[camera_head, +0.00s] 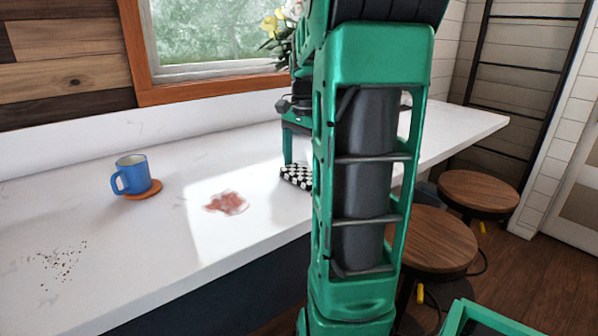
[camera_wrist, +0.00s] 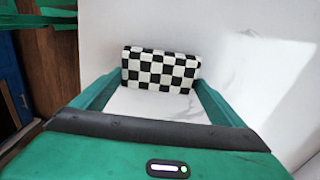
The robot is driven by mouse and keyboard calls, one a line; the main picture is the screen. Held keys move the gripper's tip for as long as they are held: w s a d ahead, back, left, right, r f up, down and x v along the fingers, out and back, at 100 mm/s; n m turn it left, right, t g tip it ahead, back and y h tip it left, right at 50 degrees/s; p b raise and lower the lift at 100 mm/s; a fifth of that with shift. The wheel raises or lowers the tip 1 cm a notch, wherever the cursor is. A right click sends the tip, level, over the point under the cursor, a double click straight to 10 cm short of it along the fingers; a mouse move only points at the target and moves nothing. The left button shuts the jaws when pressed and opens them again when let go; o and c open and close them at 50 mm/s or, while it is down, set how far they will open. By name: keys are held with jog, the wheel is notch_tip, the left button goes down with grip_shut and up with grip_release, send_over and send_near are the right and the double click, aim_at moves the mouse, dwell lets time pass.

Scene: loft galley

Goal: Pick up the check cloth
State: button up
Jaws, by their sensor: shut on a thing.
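The check cloth (camera_head: 297,176) is a folded black-and-white checked cloth at the white counter, partly hidden behind my green arm in the head view. In the wrist view the check cloth (camera_wrist: 160,70) spans the gap between the fingertips. My gripper (camera_wrist: 158,76) is shut on it, with one green finger at each side. In the head view my gripper (camera_head: 290,160) reaches down at the cloth, and its far finger is mostly hidden. I cannot tell whether the cloth touches the counter.
The white counter (camera_head: 150,225) holds a blue mug (camera_head: 131,174) on an orange coaster (camera_head: 150,189), a reddish-brown stain (camera_head: 227,203) and dark crumbs (camera_head: 60,263). Flowers (camera_head: 275,24) stand by the window. Wooden stools (camera_head: 440,238) stand right of the counter. The counter's middle has free room.

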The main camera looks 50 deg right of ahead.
aim_at(304, 170)
notch_tip(304, 170, up, 4)
jog(key=shift+f, duration=0.1)
jog(key=w+a+r, duration=0.2)
jog(key=a+r, duration=0.4)
jog(key=a, duration=0.5)
jog(key=shift+a+r, duration=0.3)
jog(key=shift+r, duration=0.1)
jog(key=o, duration=0.4)
jog(key=c, duration=0.3)
jog(key=shift+s+d, duration=0.15)
